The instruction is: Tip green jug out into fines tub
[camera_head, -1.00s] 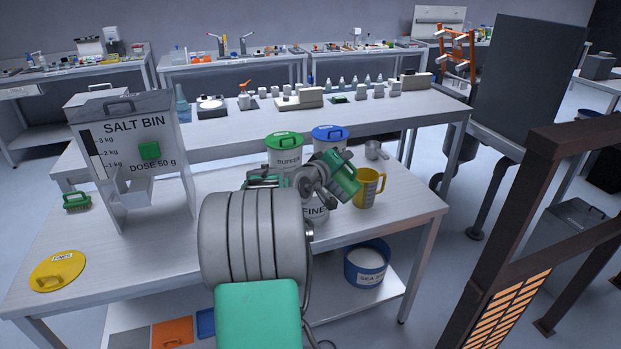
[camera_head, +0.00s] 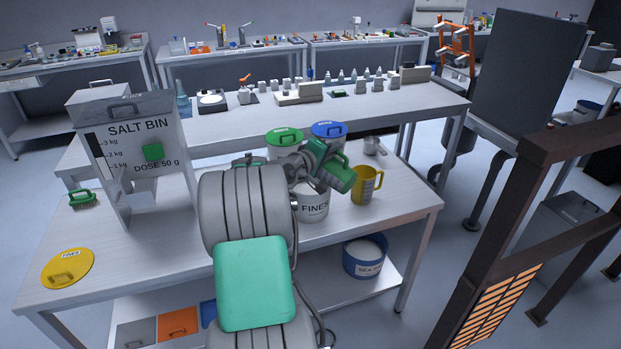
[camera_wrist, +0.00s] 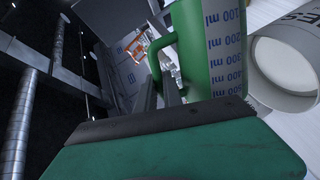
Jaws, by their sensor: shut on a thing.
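The green jug (camera_head: 338,174) is tilted above the white fines tub (camera_head: 314,207), close to its rim. My gripper (camera_head: 308,168) is shut on the jug, at its handle side as the wrist view shows. In the wrist view the jug (camera_wrist: 212,45) shows its blue millilitre scale, and its handle is between my fingers (camera_wrist: 158,88). The open fines tub (camera_wrist: 300,50) lies just right of the jug there, with pale contents inside. The inside of the jug is hidden, and no falling stream shows.
The yellow jug (camera_head: 366,186) stands right of the fines tub. Tubs with a green lid (camera_head: 284,137) and a blue lid (camera_head: 328,130) stand close behind.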

